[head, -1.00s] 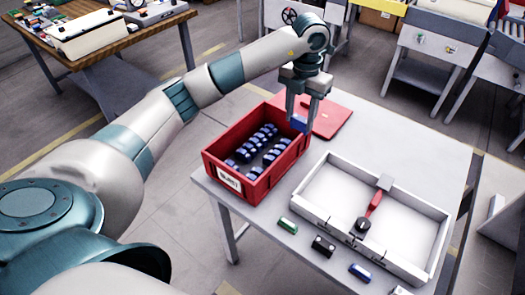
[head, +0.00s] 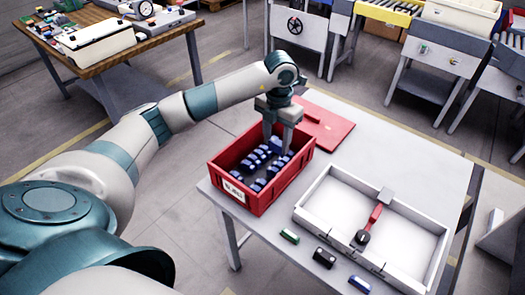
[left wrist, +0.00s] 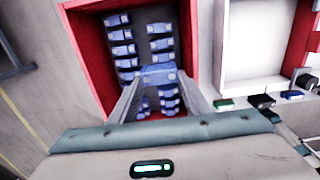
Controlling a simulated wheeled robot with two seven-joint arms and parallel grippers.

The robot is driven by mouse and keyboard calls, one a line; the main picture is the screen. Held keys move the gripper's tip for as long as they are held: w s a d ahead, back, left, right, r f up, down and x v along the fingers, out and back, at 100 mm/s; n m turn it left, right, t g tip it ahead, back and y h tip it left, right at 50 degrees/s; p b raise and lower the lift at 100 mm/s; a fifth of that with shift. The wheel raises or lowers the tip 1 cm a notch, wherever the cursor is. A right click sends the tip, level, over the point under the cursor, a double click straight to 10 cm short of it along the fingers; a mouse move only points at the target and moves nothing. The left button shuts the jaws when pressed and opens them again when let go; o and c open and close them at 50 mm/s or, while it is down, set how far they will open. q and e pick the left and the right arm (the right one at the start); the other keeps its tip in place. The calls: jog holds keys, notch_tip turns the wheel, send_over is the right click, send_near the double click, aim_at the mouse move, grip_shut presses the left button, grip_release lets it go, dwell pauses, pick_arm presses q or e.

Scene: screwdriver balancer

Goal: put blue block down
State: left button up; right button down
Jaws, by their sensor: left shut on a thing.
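My left gripper (head: 279,143) is over the red bin, its fingers reaching down inside the far end of the rim. In the left wrist view the gripper (left wrist: 157,84) is shut on a blue block (left wrist: 158,74), held between the two fingertips. Whether the held block touches anything below cannot be told. The red bin (head: 245,199) stands on the white table and holds several blue blocks (head: 256,158) in two rows. In the left wrist view, blue blocks (left wrist: 122,49) also lie in rows on the bin's dark floor. My right gripper is not in view.
A red lid (head: 326,127) lies flat behind the bin. A green block (head: 289,236), a black block (head: 324,257) and a blue block (head: 359,283) lie along the table's front edge.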

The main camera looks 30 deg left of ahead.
pick_arm(q)
jog(key=a+f, duration=0.1)
jog(key=s+a, duration=0.1)
jog(key=s+a+f+p, duration=0.1)
jog(key=shift+s+a+f, duration=0.15)
jog(key=shift+a+f, duration=0.1)
jog(key=shift+f, duration=0.05)
jog(key=shift+f+p, duration=0.45)
jog(key=shift+p, duration=0.05)
notch_tip(320, 180, down, 2)
jog(key=shift+p, duration=0.6)
jog(key=shift+f, duration=0.5)
